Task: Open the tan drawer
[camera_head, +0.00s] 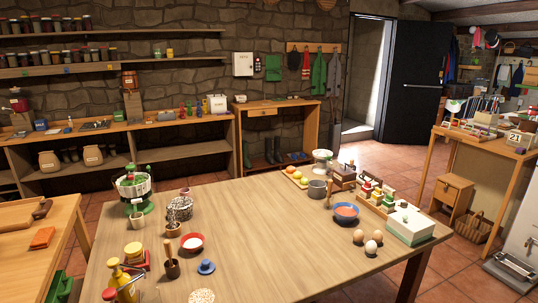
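Two tan drawer fronts show, and I cannot tell which one the task names. A small tan wooden cabinet (454,195) stands on the floor at the right, beside the high bench; its upper front looks like a drawer and appears shut. A narrow tan drawer front (263,113) sits under the top of the wooden bench at the back wall, and it also appears shut. Neither of my grippers is in view.
A large wooden table (270,230) with bowls, eggs, jars and a plant fills the foreground. A wicker basket (474,227) stands right of the small cabinet, under the high bench (440,133). Tiled floor (385,158) is clear before the dark open door (412,85).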

